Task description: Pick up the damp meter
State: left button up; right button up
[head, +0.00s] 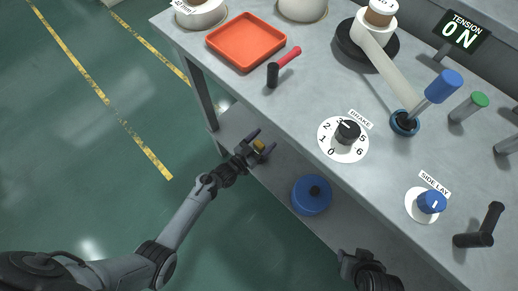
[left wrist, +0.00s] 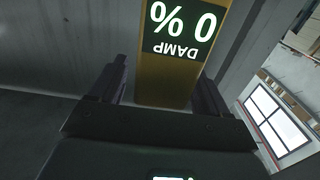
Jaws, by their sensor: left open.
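The damp meter (left wrist: 172,75) is a yellow, box-shaped device whose dark display reads "0 %" and "DAMP", upside down in the left wrist view. It stands between the two open fingers of my left gripper (left wrist: 163,88), with a gap showing on both sides. In the head view the meter (head: 259,146) is a small yellow patch at my left gripper (head: 264,141), over the lower shelf under the bench; the gripper partly hides it. My right gripper (head: 362,268) is at the bottom of the head view, away from the meter, and its fingers are not clear.
A blue round lidded thing (head: 312,195) sits on the lower shelf (head: 275,186). The bench top (head: 310,90) overhangs it, with a brake dial (head: 343,139), an orange tray (head: 246,41) and a red-handled tool (head: 283,67). Green floor (head: 100,150) is clear at left.

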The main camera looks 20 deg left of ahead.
pick_arm(q)
jog(key=c, duration=1.1)
jog(key=shift+c, duration=0.2)
